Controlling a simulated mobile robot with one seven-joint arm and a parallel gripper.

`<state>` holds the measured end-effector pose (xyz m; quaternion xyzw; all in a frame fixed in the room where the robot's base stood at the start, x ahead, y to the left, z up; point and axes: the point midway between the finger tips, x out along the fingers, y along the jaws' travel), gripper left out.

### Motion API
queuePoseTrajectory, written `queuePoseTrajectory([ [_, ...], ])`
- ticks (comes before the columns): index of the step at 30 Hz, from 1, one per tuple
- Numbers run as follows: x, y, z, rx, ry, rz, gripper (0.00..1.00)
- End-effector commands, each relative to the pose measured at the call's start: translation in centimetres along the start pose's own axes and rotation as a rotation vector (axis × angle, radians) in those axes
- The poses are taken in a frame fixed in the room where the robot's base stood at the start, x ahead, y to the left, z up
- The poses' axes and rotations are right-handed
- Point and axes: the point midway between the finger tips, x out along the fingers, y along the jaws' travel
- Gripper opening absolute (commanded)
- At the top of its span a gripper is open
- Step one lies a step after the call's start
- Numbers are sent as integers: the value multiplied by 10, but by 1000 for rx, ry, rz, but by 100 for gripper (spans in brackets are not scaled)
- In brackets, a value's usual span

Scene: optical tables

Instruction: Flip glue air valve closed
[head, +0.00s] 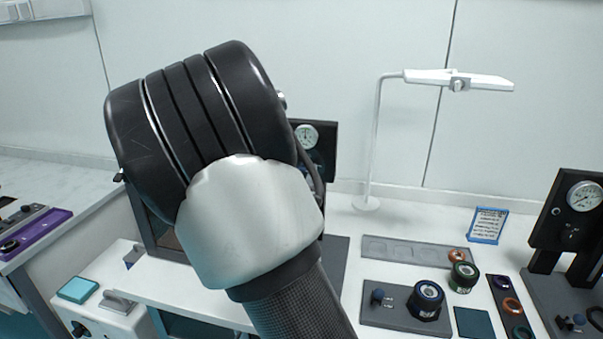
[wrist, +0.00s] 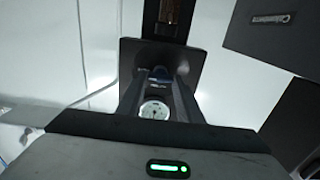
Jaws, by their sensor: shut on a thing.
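A black panel with a round pressure gauge (head: 307,135) stands behind my arm in the head view. My arm covers most of this panel, and my gripper is hidden there. In the wrist view my gripper (wrist: 161,76) points at dark equipment, with a white gauge dial (wrist: 153,112) showing between its fingers. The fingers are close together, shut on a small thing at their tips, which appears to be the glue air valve. The valve's handle is too dark and small to make out, so I cannot tell its position.
A second black gauge stand (head: 568,215) is at the right. A grey tray (head: 416,253), dark round containers (head: 427,297) and a blue-framed card (head: 487,225) lie on the white table. A white lamp (head: 376,140) stands behind. A purple tray (head: 38,235) is at far left.

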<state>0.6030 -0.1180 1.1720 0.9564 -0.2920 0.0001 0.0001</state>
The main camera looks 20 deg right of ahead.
Motion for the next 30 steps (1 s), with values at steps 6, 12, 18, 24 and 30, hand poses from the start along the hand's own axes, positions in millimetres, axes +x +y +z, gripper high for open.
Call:
queuePoseTrajectory([
  [6, 0, 0, -1, -25, -1, 0, 10],
  [12, 0, 0, -2, -115, -1, 1, 10],
  [18, 0, -1, -3, -274, -1, 1, 10],
  [24, 0, -1, -2, -464, -2, 0, 10],
  [30, -1, -3, -2, -655, -2, -1, 10],
])
